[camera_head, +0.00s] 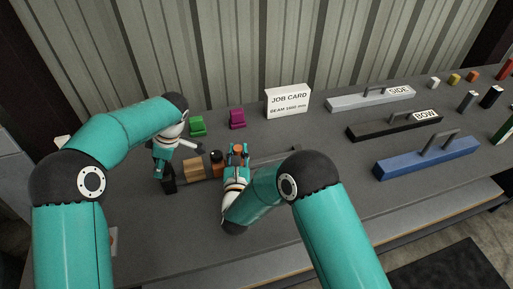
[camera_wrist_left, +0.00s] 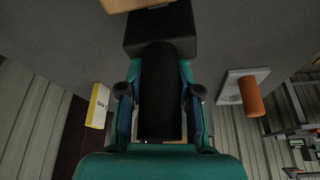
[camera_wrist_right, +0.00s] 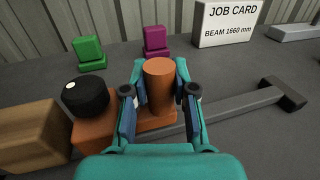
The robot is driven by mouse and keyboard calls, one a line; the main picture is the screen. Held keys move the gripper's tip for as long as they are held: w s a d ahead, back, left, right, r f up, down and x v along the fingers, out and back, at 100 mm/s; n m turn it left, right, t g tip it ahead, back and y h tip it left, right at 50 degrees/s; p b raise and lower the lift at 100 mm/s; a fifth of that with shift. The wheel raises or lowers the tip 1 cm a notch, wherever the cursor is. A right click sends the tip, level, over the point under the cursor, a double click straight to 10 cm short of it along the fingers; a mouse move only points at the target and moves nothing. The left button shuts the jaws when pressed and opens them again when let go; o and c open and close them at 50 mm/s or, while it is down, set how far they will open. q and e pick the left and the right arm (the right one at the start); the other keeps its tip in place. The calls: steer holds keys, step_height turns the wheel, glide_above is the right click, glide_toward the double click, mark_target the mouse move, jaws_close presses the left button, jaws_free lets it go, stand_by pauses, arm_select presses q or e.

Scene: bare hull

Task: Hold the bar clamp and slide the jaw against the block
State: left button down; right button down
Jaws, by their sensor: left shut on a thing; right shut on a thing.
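The bar clamp's grey bar (camera_wrist_right: 235,112) lies along the bench, with a dark end piece at its right. My left gripper (camera_head: 161,168) is shut on the clamp's black round grip (camera_wrist_left: 160,90), beside the black fixed jaw (camera_wrist_left: 160,32). The wooden block (camera_head: 193,170) sits between the fixed jaw and the orange sliding jaw (camera_wrist_right: 95,135), which carries a black knob (camera_wrist_right: 85,97). The block and sliding jaw look very close; I cannot tell if they touch. My right gripper (camera_wrist_right: 160,98) is shut on the sliding jaw's upright orange post (camera_wrist_right: 159,80).
A green piece (camera_head: 197,126), a purple piece (camera_head: 237,118) and a job card (camera_head: 288,101) stand behind the clamp. Grey (camera_head: 370,97), black (camera_head: 395,126) and blue (camera_head: 427,158) handled bars lie to the right. The bench front right of my right arm is clear.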

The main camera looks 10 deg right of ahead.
steer(key=shift+s+a, duration=0.15)
steer(key=shift+a, duration=0.6)
steer(key=c, duration=1.2)
jaws_free()
steer(key=shift+d, duration=0.1)
steer(key=shift+s+a, duration=0.15)
steer(key=shift+s, duration=1.7)
steer(key=shift+s+a, duration=0.15)
steer(key=shift+s, duration=1.7)
